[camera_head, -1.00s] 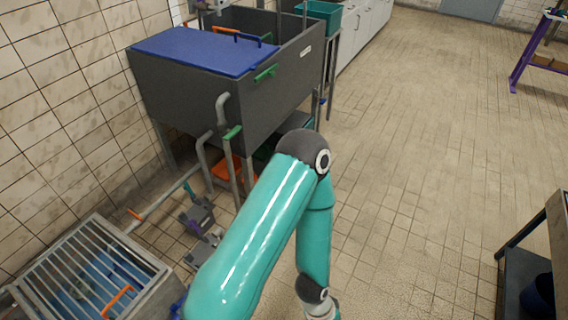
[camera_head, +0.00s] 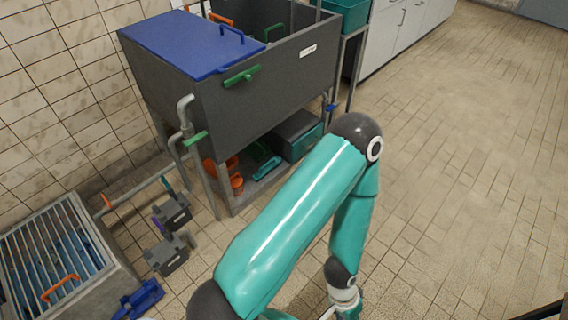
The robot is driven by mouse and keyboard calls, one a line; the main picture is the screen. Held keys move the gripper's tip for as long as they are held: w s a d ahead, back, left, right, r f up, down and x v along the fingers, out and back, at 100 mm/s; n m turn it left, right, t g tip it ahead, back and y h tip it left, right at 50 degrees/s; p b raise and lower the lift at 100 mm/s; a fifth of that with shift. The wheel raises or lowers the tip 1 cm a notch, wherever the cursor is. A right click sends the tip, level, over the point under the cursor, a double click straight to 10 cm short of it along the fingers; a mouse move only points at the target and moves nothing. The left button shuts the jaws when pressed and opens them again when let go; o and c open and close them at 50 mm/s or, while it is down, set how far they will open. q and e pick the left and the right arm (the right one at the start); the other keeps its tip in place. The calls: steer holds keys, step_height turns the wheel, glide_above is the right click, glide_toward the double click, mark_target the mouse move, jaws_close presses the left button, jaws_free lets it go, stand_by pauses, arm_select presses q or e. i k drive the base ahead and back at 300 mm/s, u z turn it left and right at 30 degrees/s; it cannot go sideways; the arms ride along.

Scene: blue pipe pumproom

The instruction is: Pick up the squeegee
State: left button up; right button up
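I cannot make out a squeegee for certain in this view. A small teal object (camera_head: 267,168) and a green one lie on the low shelf under the grey tank, too small to identify. A blue object (camera_head: 140,299) lies on the floor by the grating and its shape is unclear. One of my teal arms reaches in from the bottom, bends at a dark elbow and goes down to a pale wrist at the bottom edge. The fingers of that arm are outside the picture. My other gripper does not show.
A grey tank (camera_head: 262,100) with a blue lid (camera_head: 192,43) stands at upper left, with pipes in front. A barred grating box (camera_head: 105,262) and two small grey units (camera_head: 172,213) (camera_head: 168,255) stand at lower left.

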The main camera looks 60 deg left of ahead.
mark_target(265, 168)
steer(key=z, duration=0.1)
steer(key=i, duration=1.6)
steer(key=u, duration=2.05)
steer(key=i, duration=0.15)
steer(key=u, duration=2)
steer(key=i, duration=1.15)
steer(key=z, duration=0.55)
